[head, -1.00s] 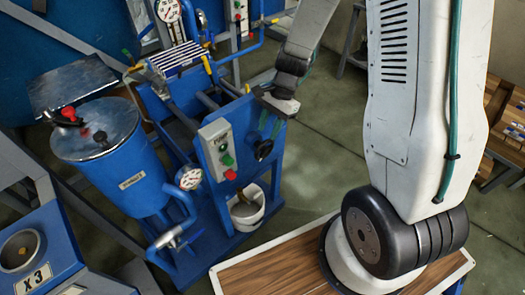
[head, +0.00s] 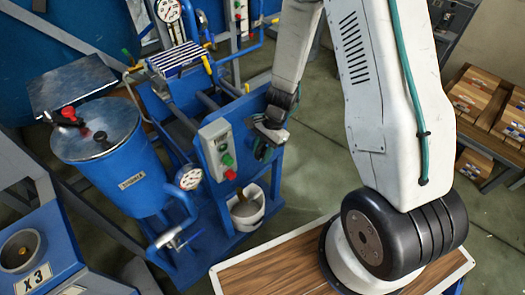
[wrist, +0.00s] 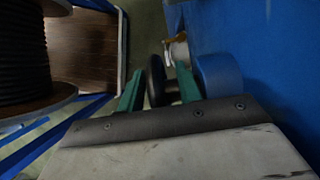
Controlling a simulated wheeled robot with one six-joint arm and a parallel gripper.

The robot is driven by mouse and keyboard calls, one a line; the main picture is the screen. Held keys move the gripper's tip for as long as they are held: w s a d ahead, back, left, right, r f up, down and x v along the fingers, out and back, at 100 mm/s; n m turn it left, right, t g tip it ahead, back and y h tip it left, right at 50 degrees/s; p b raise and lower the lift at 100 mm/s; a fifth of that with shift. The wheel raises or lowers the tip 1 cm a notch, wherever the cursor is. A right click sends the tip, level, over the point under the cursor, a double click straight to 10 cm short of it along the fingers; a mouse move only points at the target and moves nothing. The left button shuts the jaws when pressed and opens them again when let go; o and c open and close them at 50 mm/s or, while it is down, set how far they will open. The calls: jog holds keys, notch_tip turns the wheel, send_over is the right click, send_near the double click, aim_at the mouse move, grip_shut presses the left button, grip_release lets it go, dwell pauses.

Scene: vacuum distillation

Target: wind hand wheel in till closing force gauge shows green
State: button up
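The dark hand wheel (wrist: 156,82) shows nearly edge-on in the wrist view, beside a blue round housing. My gripper (wrist: 160,82) has its two green fingers spread, one on each side of the wheel. A gap shows by the right finger; I cannot tell whether the left finger touches. In the head view my gripper (head: 262,150) is at the front panel of the blue press frame (head: 215,200) and hides the wheel. A round white-faced gauge (head: 188,179) stands left of the panel; its reading is too small to tell. I cannot tell whether it is the closing force gauge.
A control box (head: 219,150) with green and red buttons is left of my gripper. A white bucket (head: 247,208) sits below. A blue vessel (head: 110,155) stands at left, another gauge (head: 168,10) at the back. A shelf with boxes (head: 490,110) is at right.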

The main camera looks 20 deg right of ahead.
grip_shut()
jog(key=shift+r+g+y, duration=0.1)
jog(key=shift+g+y, duration=0.2)
jog(key=shift+y, duration=0.5)
grip_release()
jog(key=v, duration=0.8)
